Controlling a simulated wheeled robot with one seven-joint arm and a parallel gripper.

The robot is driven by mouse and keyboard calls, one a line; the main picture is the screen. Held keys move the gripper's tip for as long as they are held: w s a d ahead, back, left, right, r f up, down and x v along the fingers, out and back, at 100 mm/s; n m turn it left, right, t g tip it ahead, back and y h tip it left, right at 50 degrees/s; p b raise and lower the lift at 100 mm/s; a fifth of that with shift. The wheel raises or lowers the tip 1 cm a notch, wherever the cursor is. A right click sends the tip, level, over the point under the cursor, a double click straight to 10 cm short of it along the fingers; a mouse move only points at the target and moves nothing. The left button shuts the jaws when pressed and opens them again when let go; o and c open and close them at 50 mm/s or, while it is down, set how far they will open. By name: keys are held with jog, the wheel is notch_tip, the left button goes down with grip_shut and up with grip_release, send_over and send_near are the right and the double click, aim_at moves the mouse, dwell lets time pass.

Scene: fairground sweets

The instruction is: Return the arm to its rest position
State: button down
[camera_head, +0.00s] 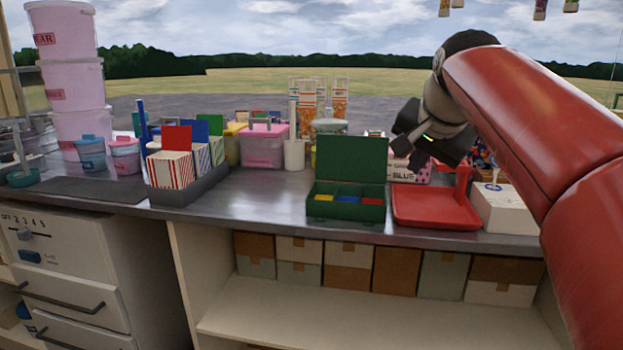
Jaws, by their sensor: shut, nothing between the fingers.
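My arm is red and comes in from the right side of the camera_head view, bending over at the top right. My gripper (418,147) is black and hangs at the end of the arm, above the back of the counter. It is shut and holds nothing. It is above and behind the red tray (436,219), apart from it. The fingertips are small and dark here, and the arm's end hides part of the things behind it.
An open green box (345,211) with coloured compartments stands left of the tray. A white box (506,212) is at its right. Striped cartons (169,171) sit in a grey holder. Pink tubs (80,85) are stacked at left. The front counter strip between holder and green box is clear.

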jog(key=s+a+f+n+g, duration=0.2)
jog(key=s+f+n, duration=0.5)
jog(key=s+f, duration=1.7)
notch_tip(320, 180, down, 3)
jog(key=shift+s+a+r+n, duration=0.1)
jog(key=shift+s+a+n, duration=0.2)
jog(key=shift+s, duration=0.05)
